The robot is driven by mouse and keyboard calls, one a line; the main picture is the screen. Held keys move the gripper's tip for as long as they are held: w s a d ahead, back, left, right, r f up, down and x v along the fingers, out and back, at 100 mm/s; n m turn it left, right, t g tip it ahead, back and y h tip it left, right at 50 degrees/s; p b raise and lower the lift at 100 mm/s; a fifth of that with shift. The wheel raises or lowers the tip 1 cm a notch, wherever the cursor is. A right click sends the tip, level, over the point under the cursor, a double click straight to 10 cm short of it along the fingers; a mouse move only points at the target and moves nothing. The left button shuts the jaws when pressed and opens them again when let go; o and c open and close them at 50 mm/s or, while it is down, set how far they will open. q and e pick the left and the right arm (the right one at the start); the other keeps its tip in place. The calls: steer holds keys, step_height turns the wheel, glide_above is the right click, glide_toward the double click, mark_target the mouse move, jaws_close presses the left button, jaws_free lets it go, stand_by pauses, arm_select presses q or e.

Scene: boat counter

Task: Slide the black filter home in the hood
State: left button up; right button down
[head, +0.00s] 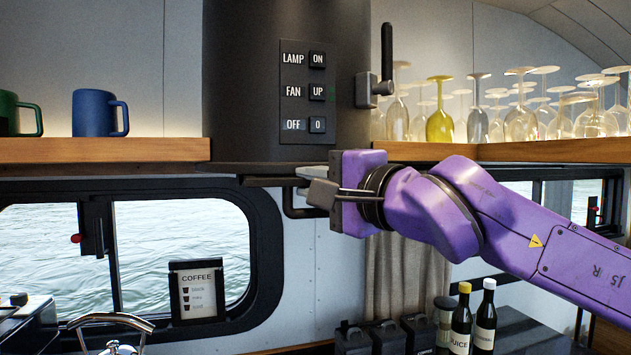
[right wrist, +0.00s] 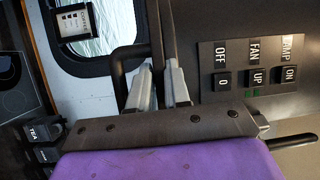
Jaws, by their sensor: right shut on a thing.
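The black hood (head: 240,90) hangs in the middle of the head view, with lamp and fan buttons on its front. The black filter (head: 265,181) shows as a thin dark strip under the hood's lower edge, with a bent bar handle (head: 288,205) below it. My right gripper (head: 312,187) is at the filter's front, under the hood. It is shut on the filter. In the right wrist view, its two grey fingers (right wrist: 159,88) close on a dark part, beside the bent handle (right wrist: 118,65). The fingers hide the exact grip and how deep the filter sits. My left gripper is out of view.
A wooden shelf (head: 100,150) with blue (head: 94,113) and green mugs is at left. Another shelf (head: 540,150) at right carries many glasses, close above my right arm. A black lever (head: 387,55) sticks up beside the hood. Bottles (head: 462,325) stand below my arm.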

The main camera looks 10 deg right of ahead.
steer(key=shift+w, duration=0.45)
steer(key=c, duration=1.3)
jaws_free()
steer(key=shift+r, duration=0.1)
steer(key=o, duration=0.3)
steer(key=b+v, duration=0.4)
steer(key=v, duration=0.6)
steer(key=shift+s+d, duration=0.15)
steer(key=shift+s, duration=0.05)
